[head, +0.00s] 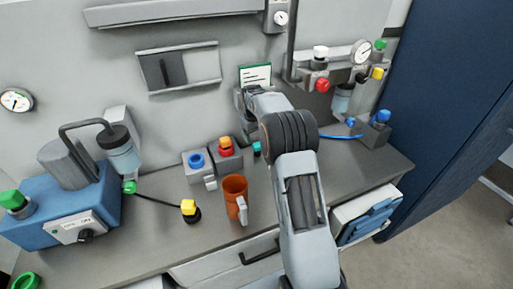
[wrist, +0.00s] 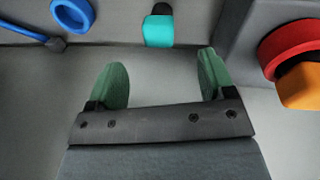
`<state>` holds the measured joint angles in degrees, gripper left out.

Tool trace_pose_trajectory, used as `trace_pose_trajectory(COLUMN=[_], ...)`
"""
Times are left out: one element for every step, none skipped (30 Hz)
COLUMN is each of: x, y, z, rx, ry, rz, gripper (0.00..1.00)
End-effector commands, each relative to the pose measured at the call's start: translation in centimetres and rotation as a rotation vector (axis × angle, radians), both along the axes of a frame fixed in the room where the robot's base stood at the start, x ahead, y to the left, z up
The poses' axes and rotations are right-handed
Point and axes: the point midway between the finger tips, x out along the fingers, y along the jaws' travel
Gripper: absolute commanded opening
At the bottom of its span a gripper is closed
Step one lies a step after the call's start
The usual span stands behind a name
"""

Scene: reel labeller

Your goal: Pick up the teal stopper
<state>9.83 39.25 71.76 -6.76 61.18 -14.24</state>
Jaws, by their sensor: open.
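The teal stopper (head: 257,148) is a small piece on the bench, just left of my arm in the head view. In the wrist view the teal stopper (wrist: 159,31) shows at the top centre, with a dark end at the frame's top edge. My gripper (wrist: 160,74) is open, with its two green pads spread apart and nothing between them. The stopper lies beyond the fingertips, roughly in line with the gap and apart from both pads. In the head view my forearm and wrist hide much of the gripper.
A red and orange knob (wrist: 297,65) on a grey block is close on the wrist view's right. A blue ring (wrist: 72,14) is at its upper left. An orange cup (head: 235,198) and a block with a blue ring (head: 196,160) stand left of my arm.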

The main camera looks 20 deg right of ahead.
Motion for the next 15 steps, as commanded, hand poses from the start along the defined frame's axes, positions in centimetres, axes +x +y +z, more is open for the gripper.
trace_pose_trajectory(x=[0.2, 0.2, 0.3, 0.4, 0.4, 0.4, 0.4, 0.5, 0.5, 0.5, 0.5, 0.6, 0.6, 0.6, 0.7], y=[-0.1, -0.2, -0.3, -0.3, -0.3, -0.3, -0.4, -0.4, -0.4, -0.5, -0.5, -0.5, -0.6, -0.6, -0.6], z=[-0.3, -0.4, -0.5, -0.5, -0.6, -0.8, -1.0, -1.2, -1.5, -1.8, -2.1, -2.4, -2.7, -3.0, -3.4], rx=[0.0, -0.002, -0.002, -0.002, -0.002, -0.002, -0.002, -0.002, -0.002, -0.001, -0.002, -0.002, -0.002, -0.001, -0.001], ry=[0.003, 0.004, 0.004, 0.004, 0.005, 0.005, 0.006, 0.006, 0.007, 0.008, 0.008, 0.007, 0.007, 0.008, 0.008], rz=[0.001, 0.001, 0.001, 0.002, 0.002, 0.002, 0.002, 0.002, 0.002, 0.002, 0.002, 0.002, 0.001, 0.001, 0.001], gripper=[0.76, 0.76, 0.76, 0.76, 0.76, 0.76, 0.76, 0.76, 0.76, 0.76, 0.76, 0.76, 0.76, 0.76, 0.76])
